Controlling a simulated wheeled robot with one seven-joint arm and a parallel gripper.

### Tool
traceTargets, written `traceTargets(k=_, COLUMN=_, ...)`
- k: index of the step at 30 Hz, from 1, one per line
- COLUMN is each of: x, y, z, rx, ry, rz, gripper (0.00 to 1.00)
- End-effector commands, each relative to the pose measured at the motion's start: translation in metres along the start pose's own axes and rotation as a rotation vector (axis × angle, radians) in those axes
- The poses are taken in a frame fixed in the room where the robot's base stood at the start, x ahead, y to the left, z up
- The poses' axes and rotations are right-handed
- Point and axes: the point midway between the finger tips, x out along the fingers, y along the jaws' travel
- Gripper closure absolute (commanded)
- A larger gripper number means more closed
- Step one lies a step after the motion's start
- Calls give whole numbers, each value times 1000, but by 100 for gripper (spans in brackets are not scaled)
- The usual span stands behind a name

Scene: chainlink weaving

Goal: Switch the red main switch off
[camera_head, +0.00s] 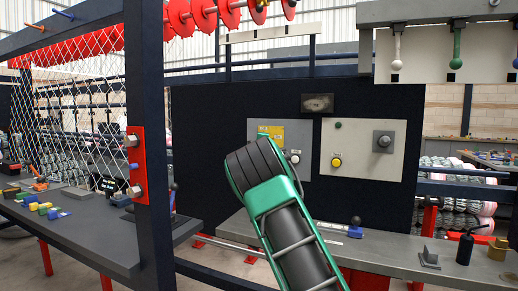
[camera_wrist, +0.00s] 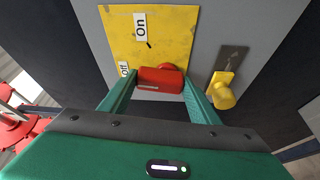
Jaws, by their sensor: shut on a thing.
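The red main switch (camera_wrist: 160,79) shows in the wrist view on a yellow plate (camera_wrist: 165,28), which is fixed to a grey panel. My gripper (camera_wrist: 160,84) is shut on the red switch handle, with one green finger on each side. An "On" label (camera_wrist: 140,26) is at the top of the plate and an "Off" label (camera_wrist: 124,69) is at its lower left, close to the left finger. In the head view the yellow plate (camera_head: 271,130) shows just above my gripper (camera_head: 250,150), which hides the switch.
A yellow knob (camera_wrist: 223,95) is close to the right finger in the wrist view. A grey bench (camera_head: 390,256) runs below, bearing a black bottle (camera_head: 466,248) and small parts.

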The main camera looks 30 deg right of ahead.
Motion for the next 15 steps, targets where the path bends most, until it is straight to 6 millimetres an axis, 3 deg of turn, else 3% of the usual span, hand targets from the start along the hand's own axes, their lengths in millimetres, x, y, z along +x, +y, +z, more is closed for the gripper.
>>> traceTargets(k=15, x=1, y=-3, z=-3, rx=-138, ry=3, rz=-62, gripper=66)
